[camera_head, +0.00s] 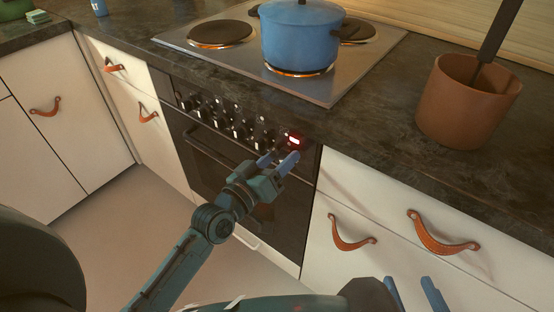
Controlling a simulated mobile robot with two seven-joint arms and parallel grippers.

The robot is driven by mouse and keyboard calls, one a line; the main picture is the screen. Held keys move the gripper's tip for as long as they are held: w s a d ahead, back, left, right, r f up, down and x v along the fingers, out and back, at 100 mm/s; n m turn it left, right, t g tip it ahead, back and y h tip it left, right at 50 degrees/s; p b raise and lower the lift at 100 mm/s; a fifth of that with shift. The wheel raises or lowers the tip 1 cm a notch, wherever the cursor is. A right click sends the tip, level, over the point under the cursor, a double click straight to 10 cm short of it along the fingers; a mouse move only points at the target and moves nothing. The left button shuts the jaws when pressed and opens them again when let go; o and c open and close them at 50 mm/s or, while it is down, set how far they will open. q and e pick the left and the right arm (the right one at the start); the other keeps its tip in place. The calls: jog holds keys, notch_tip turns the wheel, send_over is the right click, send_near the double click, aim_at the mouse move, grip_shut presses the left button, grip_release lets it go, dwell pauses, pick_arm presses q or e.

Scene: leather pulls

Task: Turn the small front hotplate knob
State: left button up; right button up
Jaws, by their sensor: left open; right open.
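A row of several dark knobs (239,131) runs along the oven's front panel, below the counter edge. I cannot tell from their marks which knob belongs to the small front hotplate. My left gripper (277,160) is open at the right end of the row, just below the rightmost visible knob (262,145) and the lit red display (294,140). I cannot tell whether its blue fingers touch a knob. My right gripper (412,294) is open and empty at the bottom edge, in front of the right-hand drawers.
A blue pot (300,38) stands on the front hotplate of the steel hob (335,88); an orange glow shows under it. A brown pot with a dark-handled utensil (465,105) stands on the counter at right. Leather pulls (440,235) stick out from the drawers. The oven (225,170) is shut.

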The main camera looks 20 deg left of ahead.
pick_arm(q)
jog(key=shift+s, duration=0.1)
jog(key=v, duration=1.3)
jog(key=shift+p, duration=0.35)
pick_arm(e)
jog(key=shift+s+d+r, duration=0.15)
jog(key=shift+r, duration=0.15)
pick_arm(q)
jog(key=s+d+r+m+g+y+p, duration=0.1)
jog(key=s+d+m+g+p, duration=0.3)
jog(key=p, duration=1.4)
jog(key=shift+s+r+m+g+y, duration=0.3)
jog(key=shift+s+m+g+y, duration=0.2)
jog(key=shift+s+g+y, duration=0.55)
pick_arm(e)
jog(key=r+g, duration=0.2)
jog(key=r+g+h, duration=0.1)
jog(key=shift+w+a+r+n+g, duration=0.3)
jog(key=shift+w+a+r, duration=0.05)
jog(key=shift+w, duration=0.05)
pick_arm(q)
jog(key=shift+s+d, duration=0.1)
jog(key=shift+s, duration=0.05)
